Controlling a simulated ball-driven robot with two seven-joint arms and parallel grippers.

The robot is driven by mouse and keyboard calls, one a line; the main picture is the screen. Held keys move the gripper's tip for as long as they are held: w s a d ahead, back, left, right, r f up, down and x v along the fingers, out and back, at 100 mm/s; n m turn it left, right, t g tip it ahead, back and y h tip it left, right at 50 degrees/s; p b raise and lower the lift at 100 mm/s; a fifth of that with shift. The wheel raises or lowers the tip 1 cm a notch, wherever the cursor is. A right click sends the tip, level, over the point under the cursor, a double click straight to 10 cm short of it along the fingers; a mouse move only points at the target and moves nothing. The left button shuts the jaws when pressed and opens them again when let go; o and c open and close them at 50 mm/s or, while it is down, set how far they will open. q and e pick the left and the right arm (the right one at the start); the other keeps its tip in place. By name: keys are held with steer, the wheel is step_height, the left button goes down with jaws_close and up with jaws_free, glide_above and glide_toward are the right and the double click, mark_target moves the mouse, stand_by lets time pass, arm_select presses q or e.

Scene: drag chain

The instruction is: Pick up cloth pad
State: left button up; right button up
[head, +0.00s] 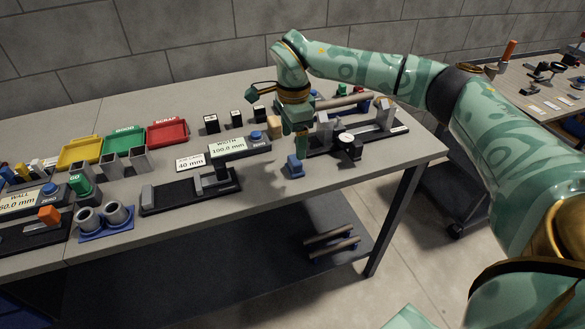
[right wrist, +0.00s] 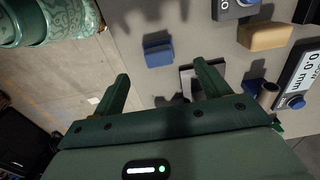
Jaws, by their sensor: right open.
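A small blue pad (head: 295,166), which looks like the cloth pad, lies on the grey bench near its front edge. In the right wrist view the blue pad (right wrist: 157,52) lies beyond the fingertips, roughly between their lines and apart from both. My right gripper (head: 301,150) points down just above the pad in the head view. In the right wrist view my right gripper (right wrist: 163,85) has its fingers wide apart with nothing held between them. My left gripper is not in view.
A dial gauge stand (head: 347,140) stands close right of the pad. A width display (head: 228,148) and a black slide fixture (head: 190,192) are to the left. A tan block (head: 274,126) is behind. Coloured trays (head: 168,132) lie farther left. The bench's front edge is near.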

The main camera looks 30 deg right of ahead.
mark_target(295, 159)
steer(key=shift+f, duration=0.85)
steer(key=shift+s+f, duration=0.1)
steer(key=shift+f, duration=0.3)
step_height(295, 159, down, 5)
steer(key=shift+d+f+b, duration=0.15)
steer(key=shift+b, duration=1.1)
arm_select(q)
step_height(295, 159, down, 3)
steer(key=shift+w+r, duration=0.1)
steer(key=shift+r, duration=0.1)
arm_select(e)
steer(key=shift+s, duration=0.1)
steer(key=c, duration=1)
